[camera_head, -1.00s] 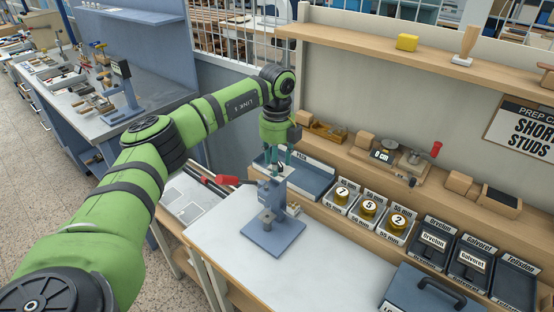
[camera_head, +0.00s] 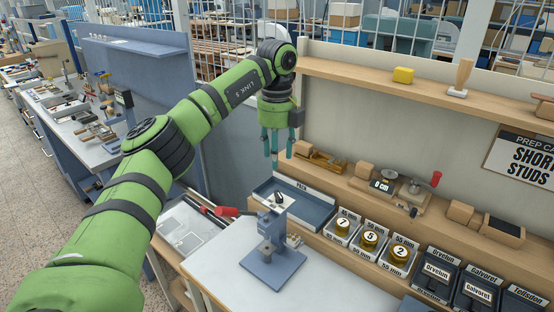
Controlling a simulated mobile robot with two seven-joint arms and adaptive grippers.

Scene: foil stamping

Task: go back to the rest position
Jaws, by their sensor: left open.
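My left gripper (camera_head: 275,150) hangs open with its teal fingers pointing down, empty, above the back left of the workbench. It is above and behind the small blue-grey press (camera_head: 272,240) with a red-handled lever (camera_head: 227,211). The gripper is apart from the press. A small dark piece (camera_head: 279,197) shows by the tray behind the press; I cannot tell exactly what it is. My right gripper is not in view.
A blue-grey tray (camera_head: 312,211) lies behind the press. Weight boxes (camera_head: 369,240) and labelled dark bins (camera_head: 476,291) line the bench's back right. A wooden shelf (camera_head: 350,77) runs along the back panel. The white bench top (camera_head: 325,285) is clear in front.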

